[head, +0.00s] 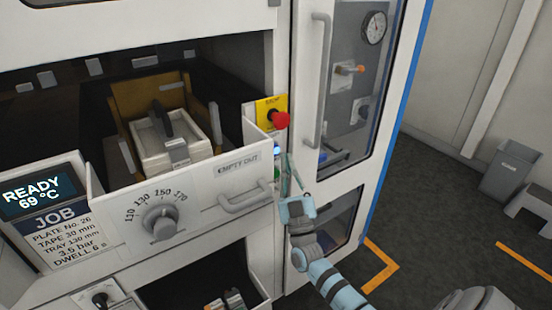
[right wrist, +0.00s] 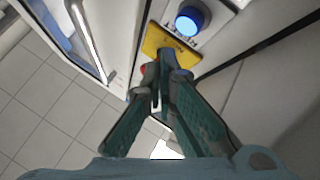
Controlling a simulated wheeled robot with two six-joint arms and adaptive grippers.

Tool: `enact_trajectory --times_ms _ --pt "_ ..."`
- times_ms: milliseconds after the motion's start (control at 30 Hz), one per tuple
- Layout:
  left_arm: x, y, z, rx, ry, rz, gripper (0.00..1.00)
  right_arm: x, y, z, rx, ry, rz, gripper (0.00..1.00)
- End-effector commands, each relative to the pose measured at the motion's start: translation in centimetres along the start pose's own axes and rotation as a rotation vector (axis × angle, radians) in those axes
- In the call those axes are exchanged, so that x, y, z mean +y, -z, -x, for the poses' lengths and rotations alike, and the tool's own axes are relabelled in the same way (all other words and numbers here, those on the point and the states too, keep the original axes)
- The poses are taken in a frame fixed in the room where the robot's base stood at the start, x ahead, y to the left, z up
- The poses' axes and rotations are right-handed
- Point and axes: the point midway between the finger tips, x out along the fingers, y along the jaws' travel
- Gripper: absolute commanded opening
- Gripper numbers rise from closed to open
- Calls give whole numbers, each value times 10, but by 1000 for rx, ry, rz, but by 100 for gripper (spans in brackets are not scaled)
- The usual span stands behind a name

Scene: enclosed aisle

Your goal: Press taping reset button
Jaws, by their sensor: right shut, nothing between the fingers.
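In the head view a small part of a blue button (head: 276,149) shows below the red stop button (head: 281,120). My right gripper (head: 287,166) is shut and empty, close to this panel. In the right wrist view its fingertips (right wrist: 166,60) overlap the yellow plate, apart from the blue button in the picture. Contact cannot be told. My left gripper is not in view.
An open drawer (head: 240,168) with a dial and handle juts out left of my right gripper. A glass-doored cabinet (head: 345,90) with a long handle stands to the right. A screen (head: 38,193) reads READY 69 °C.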

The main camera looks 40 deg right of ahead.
Motion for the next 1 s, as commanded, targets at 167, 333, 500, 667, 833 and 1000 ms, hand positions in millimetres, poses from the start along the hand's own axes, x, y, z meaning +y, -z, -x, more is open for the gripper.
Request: enact_trajectory --times_ms 167,333,500,667,833,1000 --pt "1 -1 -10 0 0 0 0 -8 -9 -10 0 0 0 0" --pt "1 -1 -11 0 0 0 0 -10 -10 -14 0 0 0 0" --pt "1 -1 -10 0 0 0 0 -10 -9 -14 0 0 0 0" --pt "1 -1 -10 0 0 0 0 -10 -9 -14 0 0 0 0" --pt "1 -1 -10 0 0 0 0 -10 -9 -14 0 0 0 0" --pt "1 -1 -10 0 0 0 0 -10 -9 -14 0 0 0 0"
